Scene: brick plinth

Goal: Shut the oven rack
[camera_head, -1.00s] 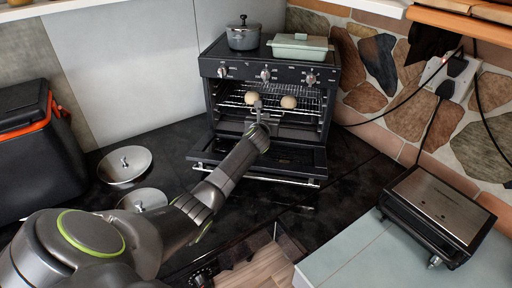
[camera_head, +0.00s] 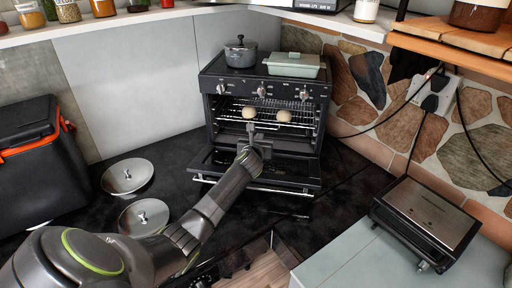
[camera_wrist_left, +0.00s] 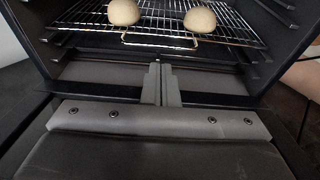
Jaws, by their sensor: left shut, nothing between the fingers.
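The black oven (camera_head: 215,138) stands at the back with its door (camera_head: 270,170) folded down open. Inside, the wire oven rack (camera_head: 305,118) carries two round pale buns (camera_head: 249,113) (camera_head: 284,116). My left gripper (camera_head: 250,128) is shut and empty in front of the oven opening, above the lowered door. In the left wrist view the shut fingers (camera_wrist_left: 160,70) point into the cavity, just below the front bar of the rack (camera_wrist_left: 215,32). Whether the fingertips touch the rack cannot be told. My right gripper is not in view.
A grey pot (camera_head: 241,52) and a pale green dish (camera_head: 294,65) stand on the oven top. Two round lids (camera_head: 128,176) (camera_head: 144,216) lie on the dark counter at left, near a black cooler (camera_head: 40,160). A contact grill (camera_head: 425,218) stands at right.

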